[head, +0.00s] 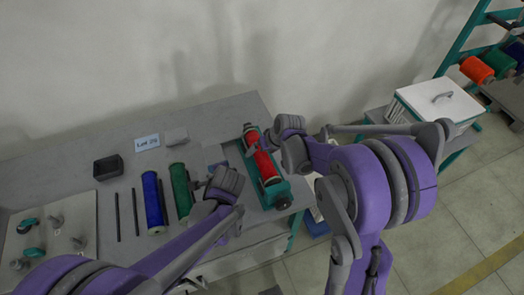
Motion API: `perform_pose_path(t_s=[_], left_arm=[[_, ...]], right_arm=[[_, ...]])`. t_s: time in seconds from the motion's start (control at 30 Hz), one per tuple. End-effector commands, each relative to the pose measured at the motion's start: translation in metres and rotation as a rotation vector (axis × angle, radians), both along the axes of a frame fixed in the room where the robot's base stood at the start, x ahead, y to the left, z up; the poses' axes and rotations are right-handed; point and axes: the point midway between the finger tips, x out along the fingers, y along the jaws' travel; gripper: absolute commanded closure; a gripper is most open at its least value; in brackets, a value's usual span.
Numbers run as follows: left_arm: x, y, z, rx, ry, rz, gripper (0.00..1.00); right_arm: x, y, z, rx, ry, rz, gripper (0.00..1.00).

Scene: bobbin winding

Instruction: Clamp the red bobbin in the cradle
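The red bobbin (265,166) lies lengthwise in the teal cradle (279,192) near the right end of the table. Red shows on both sides of a small grey part that crosses it, and I cannot tell whether that part is a clamp or a fingertip. My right gripper (275,136) is at the cradle's far right side, close beside the bobbin. Its fingertips are too small and partly hidden to tell whether they are open or shut. My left gripper (199,189) is left of the cradle, by the green bobbin, apart from the red one. Its finger opening is unclear.
A blue bobbin (153,200) and a green bobbin (181,188) lie left of the cradle, with thin dark rods (135,212) beside them. A dark open box (108,168) and a label card (147,142) are farther back. A white lidded box (437,104) stands at right.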

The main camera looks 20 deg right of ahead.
Motion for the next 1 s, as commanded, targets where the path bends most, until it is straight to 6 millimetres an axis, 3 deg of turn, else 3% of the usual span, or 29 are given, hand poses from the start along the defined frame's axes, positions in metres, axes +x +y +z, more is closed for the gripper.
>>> perform_pose_path(t_s=[0.27, 0.7, 1.0], left_arm=[[0.001, 0.0, 0.001, 0.0, -0.003, 0.0, 1.0], [0.001, 0.0, 0.001, 0.0, -0.002, 0.0, 1.0], [0.001, 0.0, 0.001, 0.0, -0.003, 0.0, 1.0]], right_arm=[[-0.003, -0.002, 0.007, -0.001, 0.0, -0.001, 0.0], [-0.028, -0.013, 0.062, 0.0, 0.0, 0.0, 0.0], [-0.032, -0.015, 0.073, 0.0, -0.001, 0.0, 0.0]])
